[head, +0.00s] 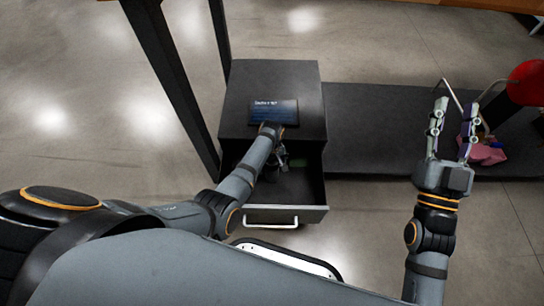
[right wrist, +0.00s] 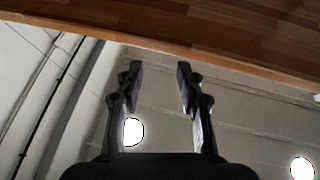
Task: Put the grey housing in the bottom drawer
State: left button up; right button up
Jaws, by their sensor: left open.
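A dark cabinet (head: 245,82) has its drawer (head: 316,190) pulled out, with a light handle (head: 271,225) at the front. My left arm reaches over the drawer, and my left gripper (head: 278,160) is at its back part, under the cabinet's front edge. It is open, though small and partly hidden by my own wrist. I cannot clearly make out the grey housing; grey shapes by the left fingers cannot be told apart from the gripper. My right gripper (head: 452,126) is raised to the right of the cabinet, open and empty; its spread fingers also show in the right wrist view (right wrist: 160,68).
A dark screen (head: 273,112) lies on the cabinet top. A small green thing (head: 297,162) shows in the drawer. A dark low shelf (head: 370,130) runs right, bearing a pink thing (head: 487,153). A red round object (head: 527,83) stands at far right.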

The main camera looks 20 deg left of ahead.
pick_arm(q)
jog(key=shift+r+p, duration=0.3)
jog(key=shift+p, duration=0.05)
jog(key=shift+r+p, duration=0.3)
jog(key=shift+p, duration=0.05)
jog(key=shift+r, duration=0.25)
jog(key=shift+r+p, duration=0.2)
jog(key=shift+p, duration=0.3)
pick_arm(e)
notch_tip(320, 180, down, 22)
jog(key=r+g, duration=0.1)
jog(key=g, duration=0.9)
pick_arm(q)
jog(key=shift+r, duration=0.2)
jog(key=shift+r+p, duration=0.15)
jog(key=shift+p, duration=0.25)
jog(key=shift+r, duration=0.2)
jog(key=shift+r+p, duration=0.15)
jog(key=shift+p, duration=0.25)
jog(key=shift+r+p, duration=0.9)
jog(key=shift+p, duration=0.1)
jog(key=shift+r+p, duration=0.25)
jog(key=shift+p, duration=0.05)
pick_arm(e)
jog(key=s+f+g, duration=1)
jog(key=s+f, duration=0.2)
jog(key=s, duration=0.3)
jog(key=shift+s+a+f+m, duration=0.25)
jog(key=shift+a+f+m, duration=0.05)
jog(key=shift+a+f, duration=0.15)
